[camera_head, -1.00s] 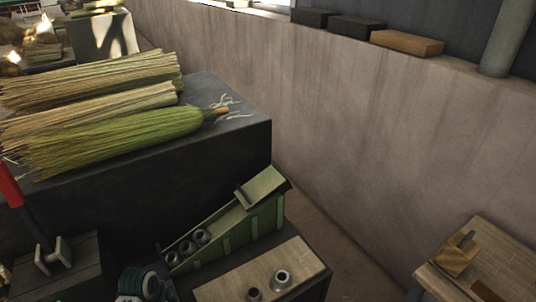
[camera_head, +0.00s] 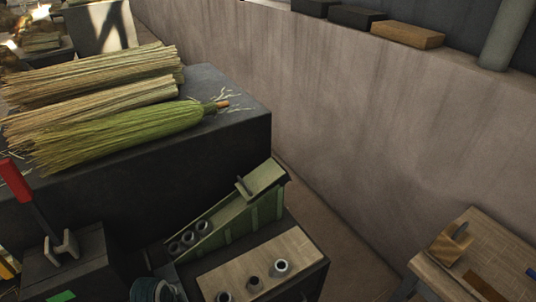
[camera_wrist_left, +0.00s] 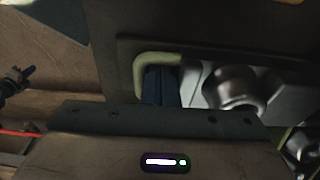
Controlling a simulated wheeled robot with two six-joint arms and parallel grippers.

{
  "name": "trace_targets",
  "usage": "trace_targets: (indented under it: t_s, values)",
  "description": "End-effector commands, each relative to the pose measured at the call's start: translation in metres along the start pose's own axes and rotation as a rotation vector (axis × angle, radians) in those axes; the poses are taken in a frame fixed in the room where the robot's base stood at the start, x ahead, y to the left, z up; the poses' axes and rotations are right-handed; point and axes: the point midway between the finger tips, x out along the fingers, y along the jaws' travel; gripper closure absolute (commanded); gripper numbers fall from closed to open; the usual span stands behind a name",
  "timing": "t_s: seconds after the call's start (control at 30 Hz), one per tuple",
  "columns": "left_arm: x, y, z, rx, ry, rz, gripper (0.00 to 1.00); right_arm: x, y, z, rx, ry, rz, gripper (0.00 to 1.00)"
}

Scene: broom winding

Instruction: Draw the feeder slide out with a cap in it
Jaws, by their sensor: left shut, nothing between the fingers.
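A green sloped feeder (camera_head: 235,222) stands at the lower middle of the head view, with several grey ring-like caps (camera_head: 188,238) lying in its chute. In the left wrist view, my left gripper (camera_wrist_left: 160,85) shows as dark blue fingers, shut and empty. The fingers are beside or inside a pale green loop (camera_wrist_left: 155,58), which looks like a handle; I cannot tell if they touch it. A shiny metal cap (camera_wrist_left: 238,86) sits to the right of the fingers on a grey part (camera_wrist_left: 190,92), possibly the feeder slide. My right gripper is in neither current view.
A wooden board (camera_head: 235,275) with several metal pieces lies in front of the feeder. Brooms (camera_head: 120,125) lie on a dark block (camera_head: 245,125) behind it. A red-handled lever (camera_head: 15,180) stands at left, a wooden bench (camera_head: 455,275) at lower right. A wall runs behind.

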Motion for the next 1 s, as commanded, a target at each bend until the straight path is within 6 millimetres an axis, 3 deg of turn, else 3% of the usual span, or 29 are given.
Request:
trace_targets:
  t_s: [0.6,1.0]
  values:
    - [-0.029,-0.003,-0.004,0.000,-0.001,0.000,1.00,-0.034,0.004,-0.003,-0.001,0.000,0.001,1.00]
    - [-0.052,-0.005,-0.008,0.000,-0.001,-0.001,1.00,-0.045,0.004,-0.004,0.000,0.000,0.000,1.00]
